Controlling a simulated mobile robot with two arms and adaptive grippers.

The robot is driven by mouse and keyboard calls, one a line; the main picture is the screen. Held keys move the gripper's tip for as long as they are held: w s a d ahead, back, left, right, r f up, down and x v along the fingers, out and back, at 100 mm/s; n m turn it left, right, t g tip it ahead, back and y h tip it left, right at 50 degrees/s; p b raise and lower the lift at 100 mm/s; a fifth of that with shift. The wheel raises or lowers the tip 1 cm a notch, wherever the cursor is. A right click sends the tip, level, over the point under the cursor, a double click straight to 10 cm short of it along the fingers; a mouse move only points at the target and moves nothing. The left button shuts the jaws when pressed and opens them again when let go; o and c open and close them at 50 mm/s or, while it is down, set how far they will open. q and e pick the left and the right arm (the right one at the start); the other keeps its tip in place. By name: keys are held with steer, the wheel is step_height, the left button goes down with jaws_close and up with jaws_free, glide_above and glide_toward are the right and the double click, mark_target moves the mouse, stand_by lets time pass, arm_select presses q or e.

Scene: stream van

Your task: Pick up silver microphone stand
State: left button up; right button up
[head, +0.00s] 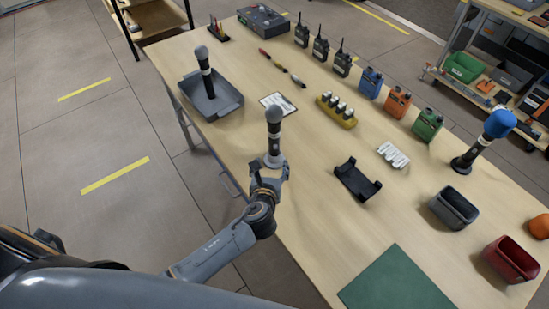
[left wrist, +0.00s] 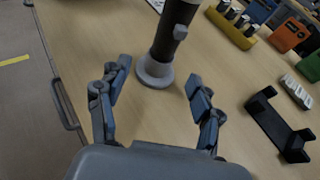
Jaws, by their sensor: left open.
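The silver microphone stand (head: 274,161) stands upright on the wooden table near its left edge, with a dark microphone with a grey head (head: 274,118) in it. In the left wrist view the stand's round grey base (left wrist: 155,73) and its dark shaft show just beyond the fingers; the top is cut off. My left gripper (head: 269,177) is open and empty, low over the table on the near side of the stand. Its fingers (left wrist: 158,88) point at the base, one to each side, and appear short of closing around it. My right gripper is not in view.
A grey tray (head: 228,102) with another microphone (head: 205,75) stands behind to the left. A black cradle (head: 357,182) lies to the right, a white card (head: 277,103) behind. A blue-topped microphone (head: 497,124) and bins stand far right. Table near the green mat (head: 397,284) is clear.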

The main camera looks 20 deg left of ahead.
mark_target(274, 155)
arm_select(q)
steer(key=shift+x, duration=3.15)
steer(key=shift+d+r, duration=0.1)
steer(key=c, duration=1.2)
steer(key=shift+r, duration=0.1)
steer(key=shift+c, duration=0.7)
steer(key=shift+r, duration=0.1)
